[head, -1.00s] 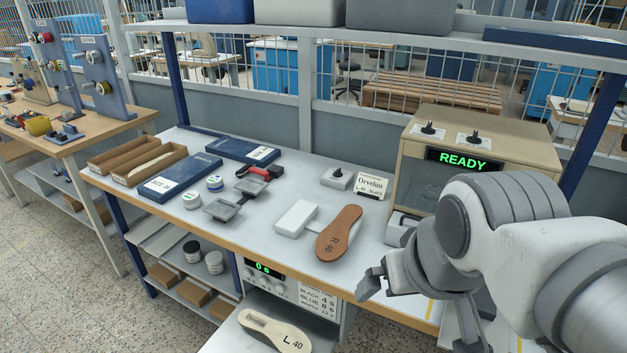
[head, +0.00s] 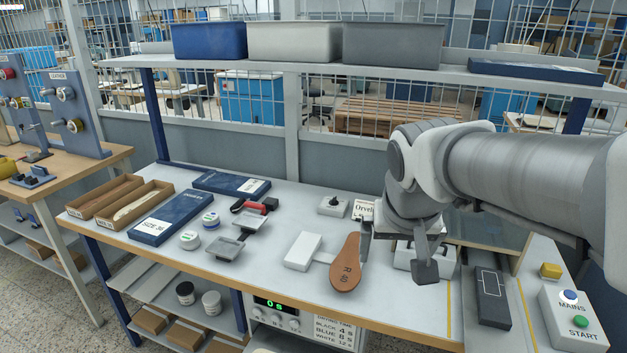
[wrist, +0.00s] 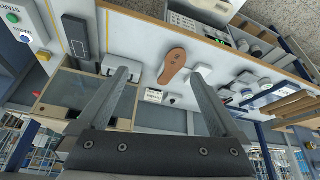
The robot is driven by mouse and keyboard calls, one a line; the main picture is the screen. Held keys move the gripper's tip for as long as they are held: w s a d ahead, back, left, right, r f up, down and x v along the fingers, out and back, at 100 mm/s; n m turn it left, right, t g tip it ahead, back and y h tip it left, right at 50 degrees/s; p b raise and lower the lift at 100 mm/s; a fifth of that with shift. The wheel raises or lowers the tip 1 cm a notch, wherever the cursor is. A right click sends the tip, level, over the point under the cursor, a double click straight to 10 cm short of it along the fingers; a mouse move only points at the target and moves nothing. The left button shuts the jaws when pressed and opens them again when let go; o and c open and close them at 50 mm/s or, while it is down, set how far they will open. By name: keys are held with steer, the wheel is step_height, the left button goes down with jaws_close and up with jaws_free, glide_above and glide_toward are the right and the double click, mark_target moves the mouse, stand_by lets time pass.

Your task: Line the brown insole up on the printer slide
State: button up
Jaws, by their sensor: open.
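The brown insole (head: 345,264), marked R 40, lies flat on the bench, right beside a white block (head: 303,250) with a thin white plate reaching toward it. My gripper (head: 396,254) is open and empty, above the bench just right of the insole; how high cannot be told. In the wrist view the insole (wrist: 172,66) shows between my open fingers, nearer the right one. A pale grey fixture (head: 407,260), perhaps the printer slide, stands right of the insole, partly hidden by my gripper. It also shows in the wrist view (wrist: 117,69). My arm hides most of the printer.
A small dark-knobbed block (head: 334,206) and a partly hidden Orvelun card (head: 363,209) stand behind the insole. A dark pad (head: 493,297) and START panel (head: 574,318) are right. A shelf with bins runs above.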

steer(key=w+a+f+m+p, duration=0.1)
steer(key=w+f+p, duration=0.15)
steer(key=w, duration=1.05)
steer(key=m+p, duration=0.1)
steer(key=m, duration=0.1)
glide_toward(349, 259)
steer(key=shift+w+a+f+g+h+p, duration=0.1)
steer(key=shift+w+f+g+h+p, duration=0.1)
steer(key=shift+f+p, duration=0.2)
steer(key=shift+w+a+f+g+h+p, duration=0.15)
steer(key=shift+w+f+g+p, duration=0.1)
steer(key=shift+f, duration=0.25)
steer(key=shift+w+p+x, duration=0.15)
steer(key=shift+p+x, duration=0.15)
steer(key=shift+x, duration=1.1)
steer(key=shift+w+p+x, duration=0.15)
steer(key=shift+p+x, duration=0.15)
steer(key=shift+x, duration=1.1)
steer(key=shift+r, duration=0.1)
